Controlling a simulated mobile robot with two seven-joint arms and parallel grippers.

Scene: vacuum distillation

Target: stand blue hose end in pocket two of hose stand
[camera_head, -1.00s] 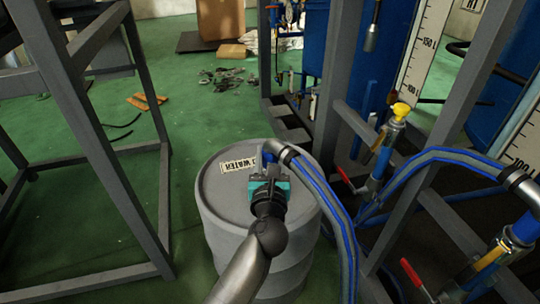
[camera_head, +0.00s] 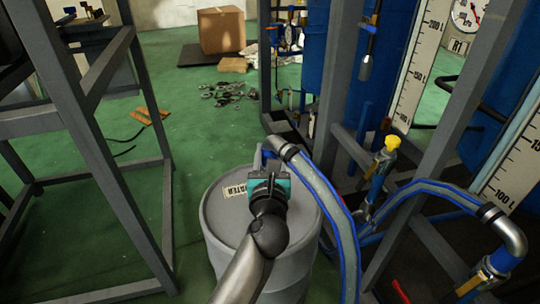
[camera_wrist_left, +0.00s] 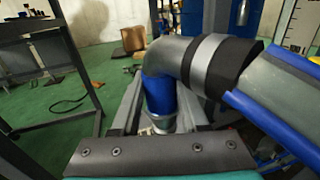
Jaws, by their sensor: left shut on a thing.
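My left gripper (camera_head: 268,178) is shut on the blue hose end (camera_head: 284,149), above the grey drum in the head view. The end is a grey metal elbow with a dark band and a blue tip turned downward. In the left wrist view the hose end (camera_wrist_left: 160,95) shows large just beyond the gripper's dark finger edge, with its blue part pointing down. The clear hose with blue stripes (camera_head: 333,203) hangs down to the right of the drum. I cannot make out the hose stand or its pockets in either view. My right gripper is not in view.
The grey drum (camera_head: 222,222) with a water label stands below my left gripper. Grey frame posts (camera_head: 335,85) and pipes with a yellow-knobbed valve (camera_head: 389,146) crowd the right. Another frame (camera_head: 85,130) stands at left. Green floor between is mostly open; a cardboard box (camera_head: 221,31) sits far back.

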